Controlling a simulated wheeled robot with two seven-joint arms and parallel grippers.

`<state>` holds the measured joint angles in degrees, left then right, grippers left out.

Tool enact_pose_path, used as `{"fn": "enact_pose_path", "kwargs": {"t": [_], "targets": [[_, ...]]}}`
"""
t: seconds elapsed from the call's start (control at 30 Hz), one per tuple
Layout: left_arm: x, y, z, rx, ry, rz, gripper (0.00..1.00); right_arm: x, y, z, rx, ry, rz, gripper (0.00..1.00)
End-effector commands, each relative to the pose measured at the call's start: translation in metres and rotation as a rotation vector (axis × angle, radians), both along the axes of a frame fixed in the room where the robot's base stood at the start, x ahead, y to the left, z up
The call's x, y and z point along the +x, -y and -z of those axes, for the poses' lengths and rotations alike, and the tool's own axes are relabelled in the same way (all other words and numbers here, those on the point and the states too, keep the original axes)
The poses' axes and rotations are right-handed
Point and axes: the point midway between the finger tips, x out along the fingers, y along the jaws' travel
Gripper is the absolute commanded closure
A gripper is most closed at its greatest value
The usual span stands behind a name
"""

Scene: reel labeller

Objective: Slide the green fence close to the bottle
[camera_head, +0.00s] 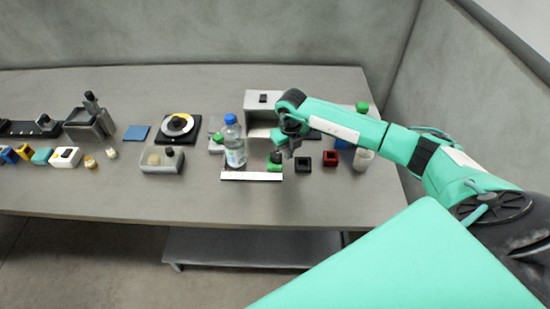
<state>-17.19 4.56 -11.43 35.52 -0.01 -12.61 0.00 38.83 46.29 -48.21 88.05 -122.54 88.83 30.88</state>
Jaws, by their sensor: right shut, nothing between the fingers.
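The clear bottle (235,152) with a blue cap stands upright behind a white strip (250,176) on the table. A small green block (274,166) with a dark knob on top, which looks like the green fence, sits to the right of the bottle, with a gap between them. My right gripper (287,151) is shut and empty, just above and right of the green block. Whether it touches the block is too small to tell. My left gripper is out of view.
A grey box-shaped machine (263,99) stands behind the gripper. A black cup (302,164), a red block (330,159) and a cream cylinder (363,159) stand to the right. A grey box (162,161) stands left of the bottle. The table's front strip is clear.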

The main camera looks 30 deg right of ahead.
Motion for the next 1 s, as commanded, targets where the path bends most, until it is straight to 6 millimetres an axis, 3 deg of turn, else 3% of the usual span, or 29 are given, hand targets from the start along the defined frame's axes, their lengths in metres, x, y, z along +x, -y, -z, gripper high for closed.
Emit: {"fn": "enact_pose_path", "kwargs": {"t": [0.5, 1.0], "targets": [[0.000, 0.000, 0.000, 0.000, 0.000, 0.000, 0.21, 0.000, 0.000, 0.001, 0.000, 0.000, 0.000, 1.00], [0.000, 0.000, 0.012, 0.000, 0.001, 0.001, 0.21, 0.000, 0.000, 0.015, 0.000, 0.000, 0.000, 1.00]]}}
